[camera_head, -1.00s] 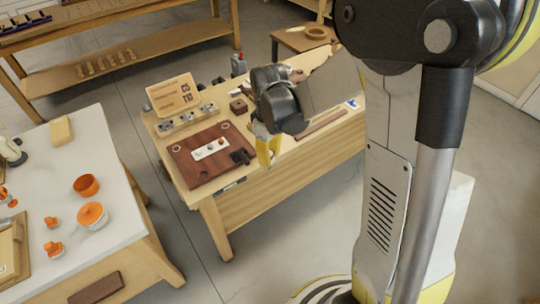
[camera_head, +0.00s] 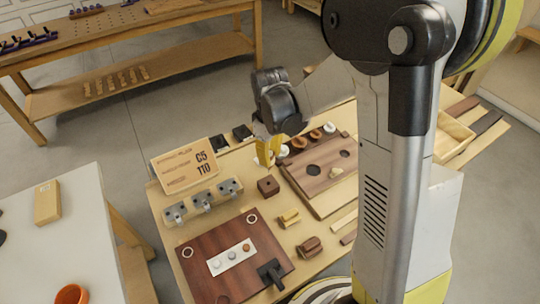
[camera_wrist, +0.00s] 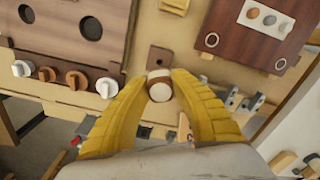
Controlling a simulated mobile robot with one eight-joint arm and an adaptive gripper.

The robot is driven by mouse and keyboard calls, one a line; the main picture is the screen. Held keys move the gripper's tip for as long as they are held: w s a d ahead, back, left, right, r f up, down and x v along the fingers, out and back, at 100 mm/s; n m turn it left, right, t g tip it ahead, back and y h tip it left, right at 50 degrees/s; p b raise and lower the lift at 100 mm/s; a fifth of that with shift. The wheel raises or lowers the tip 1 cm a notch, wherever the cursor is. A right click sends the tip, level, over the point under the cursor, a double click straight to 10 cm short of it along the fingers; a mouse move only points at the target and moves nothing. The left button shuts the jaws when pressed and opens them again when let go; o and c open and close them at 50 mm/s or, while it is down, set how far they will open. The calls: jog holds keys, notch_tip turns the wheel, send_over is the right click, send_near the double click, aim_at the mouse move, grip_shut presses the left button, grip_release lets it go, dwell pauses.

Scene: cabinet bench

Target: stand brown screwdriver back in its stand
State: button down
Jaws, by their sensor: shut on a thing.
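My gripper (camera_head: 268,151) points down above the bench, its yellow fingers near the back edge, between the sign and the round-holed board. In the wrist view the fingers (camera_wrist: 158,84) are shut on a cream-and-brown rounded thing (camera_wrist: 159,86), seen end-on; it looks like the brown screwdriver's handle. Its lower part is hidden. A small brown block (camera_head: 268,186) with a dark hole in its top stands on the bench just in front of the gripper. It also shows just beyond the fingertips in the wrist view (camera_wrist: 159,57). It looks like the stand; the screwdriver is apart from it.
Three grey metal holders (camera_head: 203,200) stand before an upright sign (camera_head: 187,171). A dark red board (camera_head: 218,284) lies at the front left. A brown board (camera_head: 311,190) with round holes lies to the right, with knobs (camera_head: 314,134) behind it. Small blocks (camera_head: 289,219) lie between the boards.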

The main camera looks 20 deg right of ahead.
jog(key=shift+w+f, duration=0.1)
jog(key=shift+w, duration=0.35)
jog(key=shift+s+f+b, duration=0.25)
jog(key=shift+f+b, duration=0.4)
jog(key=shift+f, duration=0.1)
jog(key=shift+w+f+b, duration=0.1)
jog(key=shift+f+b, duration=1.65)
jog(key=shift+f, duration=0.55)
jog(key=shift+f+b, duration=1.8)
jog(key=shift+f, duration=0.15)
dwell(0.5)
jog(key=c, duration=0.7)
grip_release()
jog(key=shift+o, duration=0.2)
jog(key=shift+r, duration=0.1)
jog(key=shift+r+p, duration=2.6)
jog(key=shift+r, duration=1.1)
